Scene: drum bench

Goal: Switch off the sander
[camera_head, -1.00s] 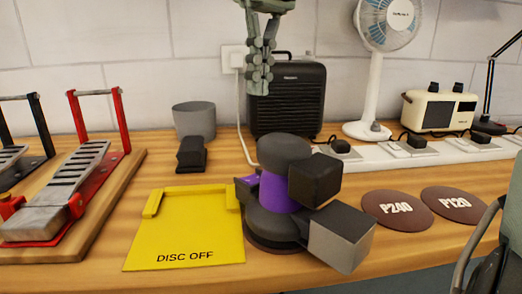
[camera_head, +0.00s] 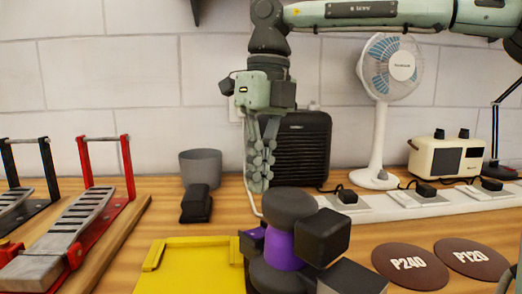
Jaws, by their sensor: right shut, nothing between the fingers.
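The sander (camera_head: 285,248) is dark grey with a purple band and stands on the wooden bench at the lower middle of the head view. Black and grey blocks (camera_head: 322,237) are on its right side. Its lower part is cut off by the picture edge, and I cannot make out its switch. My right gripper (camera_head: 257,185) points down, shut and empty. It appears just above and left of the sander's top, and I cannot tell how far apart they are in depth. My left gripper is not in view.
A yellow pad (camera_head: 190,270) lies left of the sander; discs P240 (camera_head: 410,266) and P120 (camera_head: 472,258) lie right. Behind are a grey cup (camera_head: 201,168), a black box (camera_head: 303,150), a fan (camera_head: 378,130), a power strip (camera_head: 410,203) and a cream radio (camera_head: 446,158).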

